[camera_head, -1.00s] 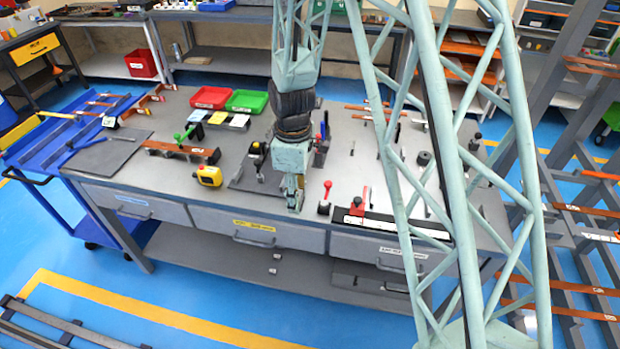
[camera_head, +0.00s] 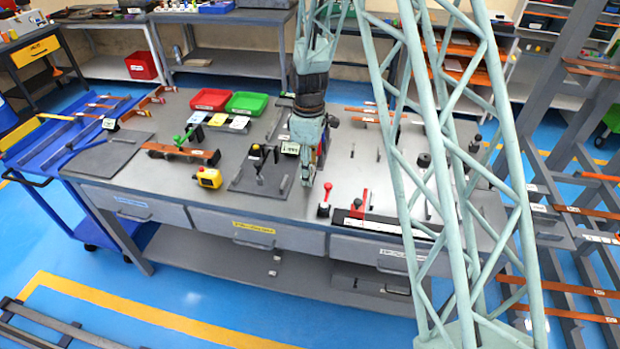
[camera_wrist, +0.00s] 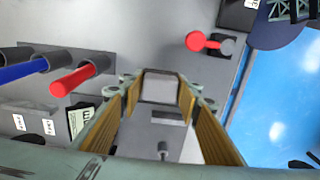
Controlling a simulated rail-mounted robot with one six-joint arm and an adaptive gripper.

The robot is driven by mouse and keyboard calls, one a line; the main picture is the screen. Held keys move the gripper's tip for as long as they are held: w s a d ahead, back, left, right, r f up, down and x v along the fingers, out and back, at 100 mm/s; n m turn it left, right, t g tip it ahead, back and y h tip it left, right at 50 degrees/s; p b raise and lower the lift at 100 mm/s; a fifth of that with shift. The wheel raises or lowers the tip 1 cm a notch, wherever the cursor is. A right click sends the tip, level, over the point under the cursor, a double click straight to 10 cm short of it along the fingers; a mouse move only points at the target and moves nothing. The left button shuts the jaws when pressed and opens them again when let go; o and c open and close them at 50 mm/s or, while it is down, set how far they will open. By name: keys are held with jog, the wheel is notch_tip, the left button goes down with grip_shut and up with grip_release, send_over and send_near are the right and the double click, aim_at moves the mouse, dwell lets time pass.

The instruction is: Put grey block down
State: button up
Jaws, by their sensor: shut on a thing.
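The grey block (camera_wrist: 158,87) is held between the fingertips of my gripper (camera_wrist: 160,98) in the wrist view. Both yellow-lined fingers are shut on its sides. A grey surface with a slot-like mark shows below the block in the picture. In the head view my gripper (camera_head: 308,182) points down over the front middle of the grey workbench (camera_head: 270,195). The block is too small to make out there, and I cannot tell whether it touches the bench.
A red-knobbed lever (camera_head: 327,185) stands just right of my gripper; it also shows in the wrist view (camera_wrist: 196,41). A dark plate with black clamps (camera_head: 262,170) and a yellow box (camera_head: 209,178) lie left.

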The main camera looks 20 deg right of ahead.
jog(key=shift+w+d, duration=0.1)
jog(key=shift+w, duration=0.05)
jog(key=shift+w+d, duration=0.1)
jog(key=shift+w, duration=0.15)
jog(key=shift+w+d+f, duration=0.1)
jog(key=shift+f, duration=1.7)
jog(key=shift+f+b, duration=0.15)
jog(key=shift+b, duration=0.2)
jog(key=o, duration=0.9)
jog(key=shift+r, duration=0.2)
